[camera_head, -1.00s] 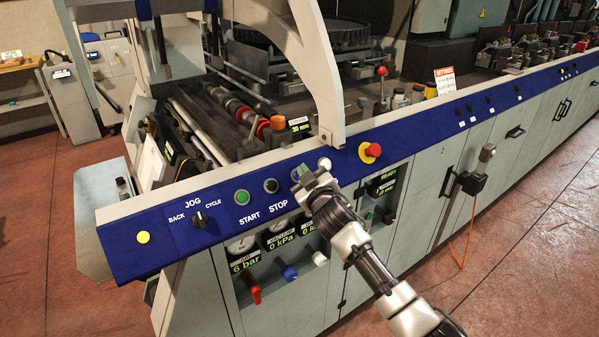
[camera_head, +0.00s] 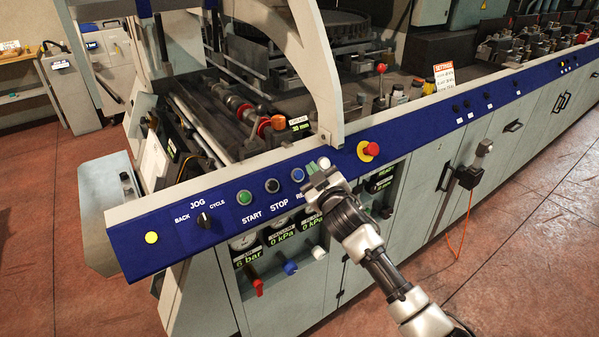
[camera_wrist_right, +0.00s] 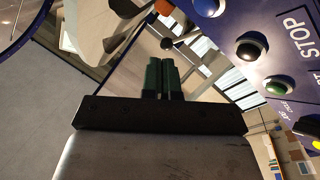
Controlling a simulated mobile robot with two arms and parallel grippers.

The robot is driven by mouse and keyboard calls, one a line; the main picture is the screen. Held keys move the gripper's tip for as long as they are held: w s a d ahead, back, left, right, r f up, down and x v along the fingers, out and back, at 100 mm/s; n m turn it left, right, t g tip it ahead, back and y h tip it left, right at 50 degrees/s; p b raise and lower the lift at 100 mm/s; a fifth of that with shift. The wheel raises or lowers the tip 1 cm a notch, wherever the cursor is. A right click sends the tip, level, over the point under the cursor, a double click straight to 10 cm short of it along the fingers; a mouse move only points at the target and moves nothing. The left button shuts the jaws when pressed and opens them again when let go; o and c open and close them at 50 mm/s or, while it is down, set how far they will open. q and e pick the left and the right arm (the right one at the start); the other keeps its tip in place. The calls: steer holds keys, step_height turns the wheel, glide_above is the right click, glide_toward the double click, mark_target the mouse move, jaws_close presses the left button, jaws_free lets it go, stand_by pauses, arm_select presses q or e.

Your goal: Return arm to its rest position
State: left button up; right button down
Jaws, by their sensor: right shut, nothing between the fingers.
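My right gripper (camera_head: 316,167) is in front of the blue control panel (camera_head: 370,142), just right of the blue button (camera_head: 298,174). Its arm reaches in from the lower right. In the right wrist view the two green fingers (camera_wrist_right: 161,74) lie together with nothing between them. The panel's blue, black and green buttons show at the upper right there, apart from the fingers. In the head view my wrist covers part of the label that begins "RE". My left gripper does not show.
A red emergency knob (camera_head: 369,150) sits on the panel right of my gripper. Gauges and red, blue and white valve handles (camera_head: 290,267) are below the panel. The red floor (camera_head: 520,260) at the lower right is clear.

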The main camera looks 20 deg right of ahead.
stand_by(0.4)
steer(key=s+d+f+m+g+h, duration=0.1)
steer(key=s+f+g, duration=0.3)
steer(key=f, duration=0.8)
steer(key=s+d+f+m+g, duration=0.1)
steer(key=s+f+g, duration=0.1)
steer(key=s+f, duration=0.8)
steer(key=s+d+f+m+g+h, duration=0.1)
steer(key=s+f+g, duration=0.1)
steer(key=f, duration=1.3)
steer(key=s+f+g, duration=0.3)
steer(key=s+f, duration=0.4)
steer(key=s, duration=0.7)
steer(key=s+f+m+g, duration=0.1)
steer(key=s+f+g, duration=0.2)
steer(key=s+f, duration=0.4)
steer(key=s+f+m+g, duration=0.1)
steer(key=s+f+g, duration=0.2)
steer(key=s, duration=1.9)
step_height(320, 180, down, 4)
steer(key=shift+s+d+f+g, duration=0.2)
steer(key=shift+d+f+g, duration=0.1)
steer(key=shift+g, duration=0.1)
